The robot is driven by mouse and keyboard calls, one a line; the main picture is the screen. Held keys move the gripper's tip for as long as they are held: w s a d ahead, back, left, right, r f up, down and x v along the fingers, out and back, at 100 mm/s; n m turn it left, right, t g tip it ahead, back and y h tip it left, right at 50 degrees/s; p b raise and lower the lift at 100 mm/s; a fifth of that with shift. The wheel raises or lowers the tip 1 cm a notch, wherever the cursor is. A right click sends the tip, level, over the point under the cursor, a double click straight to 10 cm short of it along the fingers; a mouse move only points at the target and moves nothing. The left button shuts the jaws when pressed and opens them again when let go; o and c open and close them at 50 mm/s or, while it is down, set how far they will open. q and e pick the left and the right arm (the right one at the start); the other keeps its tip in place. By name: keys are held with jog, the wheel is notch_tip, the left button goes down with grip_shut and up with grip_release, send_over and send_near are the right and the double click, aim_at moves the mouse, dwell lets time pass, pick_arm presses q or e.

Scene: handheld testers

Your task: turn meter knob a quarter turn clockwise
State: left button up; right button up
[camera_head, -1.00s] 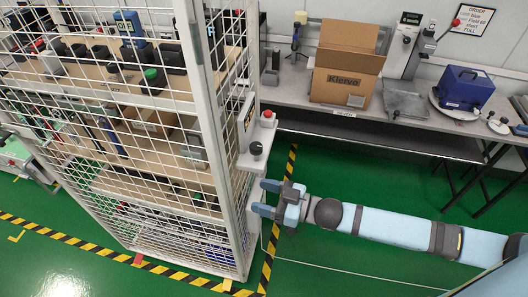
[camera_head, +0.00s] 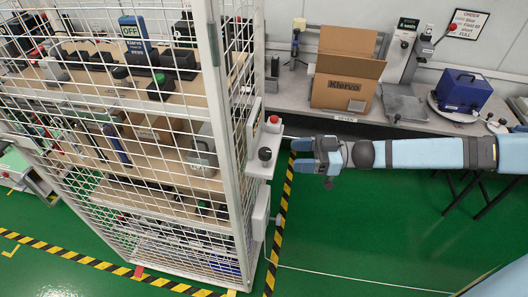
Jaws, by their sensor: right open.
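My right gripper (camera_head: 296,154) is open and empty, its fingers pointing left. It is just right of a grey shelf-like bracket (camera_head: 258,171) on the cage's side. A black round knob (camera_head: 265,154) and a red button (camera_head: 273,121) sit on this bracket. The fingertips show a small gap from the black knob. I cannot tell whether this is the meter knob. Handheld testers stand on shelves behind the mesh, among them a blue one (camera_head: 133,38) marked OFF. Their knobs are too small to make out. My left gripper is not in view.
The wire cage (camera_head: 208,60) fills the left, with a lower grey box (camera_head: 261,215) on its side. A bench (camera_head: 300,112) at the back carries a cardboard box (camera_head: 338,93) and a blue case (camera_head: 463,90). The green floor (camera_head: 350,235) is clear.

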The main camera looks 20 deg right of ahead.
aim_at(265, 155)
jog(key=p+x, duration=0.1)
jog(key=x, duration=0.8)
jog(key=c, duration=0.9)
